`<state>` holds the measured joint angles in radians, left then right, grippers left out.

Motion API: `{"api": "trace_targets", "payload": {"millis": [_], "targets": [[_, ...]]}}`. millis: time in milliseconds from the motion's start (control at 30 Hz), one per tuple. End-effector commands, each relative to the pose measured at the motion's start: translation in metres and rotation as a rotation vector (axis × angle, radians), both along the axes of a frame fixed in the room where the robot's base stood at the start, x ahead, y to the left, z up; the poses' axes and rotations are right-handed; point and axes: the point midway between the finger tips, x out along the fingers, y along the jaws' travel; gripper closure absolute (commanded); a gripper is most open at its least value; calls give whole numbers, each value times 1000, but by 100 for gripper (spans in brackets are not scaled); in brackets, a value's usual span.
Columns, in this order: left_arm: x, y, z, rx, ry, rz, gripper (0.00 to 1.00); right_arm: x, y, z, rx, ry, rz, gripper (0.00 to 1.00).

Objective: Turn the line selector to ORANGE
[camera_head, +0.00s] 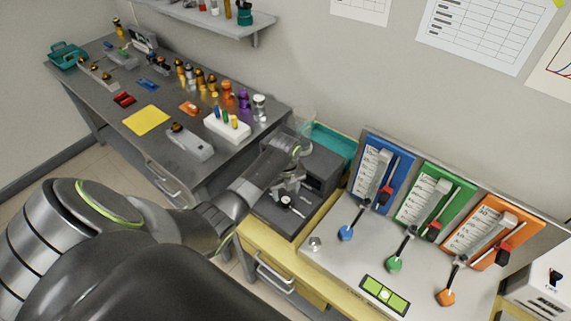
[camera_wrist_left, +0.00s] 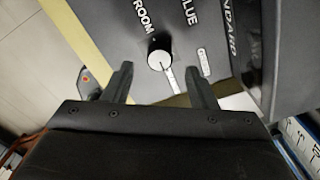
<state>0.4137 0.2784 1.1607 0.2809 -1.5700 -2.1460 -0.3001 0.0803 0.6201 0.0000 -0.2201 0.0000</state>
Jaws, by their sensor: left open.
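The line selector is a black round knob with a white face (camera_wrist_left: 158,60) on a dark panel in the left wrist view. Its white pointer runs toward the bottom of that view. ROOM and BLUE labels are beside it; a smaller label at its right is hard to read. In the head view the knob (camera_head: 285,201) is on a dark box (camera_head: 323,165). My left gripper (camera_head: 292,186) is open just above the knob. In the left wrist view its fingertips (camera_wrist_left: 158,71) are either side of the pointer; contact cannot be told. My right gripper is not in view.
Right of the box stands a panel (camera_head: 325,270) with blue, green and orange levers. A teal tray (camera_head: 335,143) is behind the box. A grey bench (camera_head: 110,110) at the left holds bottles, a white rack (camera_head: 214,126) and a yellow sheet (camera_head: 147,120).

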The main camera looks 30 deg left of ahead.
Motion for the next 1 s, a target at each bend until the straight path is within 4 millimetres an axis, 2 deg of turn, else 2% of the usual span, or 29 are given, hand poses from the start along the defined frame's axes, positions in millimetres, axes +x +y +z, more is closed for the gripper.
{"api": "trace_targets", "payload": {"millis": [500, 600, 800, 1000], "targets": [[0, 1, 101, 3, -5, -2, 48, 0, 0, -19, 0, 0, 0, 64], [0, 1, 118, 1, -3, -1, 48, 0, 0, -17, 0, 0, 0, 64], [-1, 1, 133, 2, -1, -1, 48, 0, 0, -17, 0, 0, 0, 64], [-1, 1, 134, 1, -1, -1, 48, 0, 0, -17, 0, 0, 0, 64]]}}
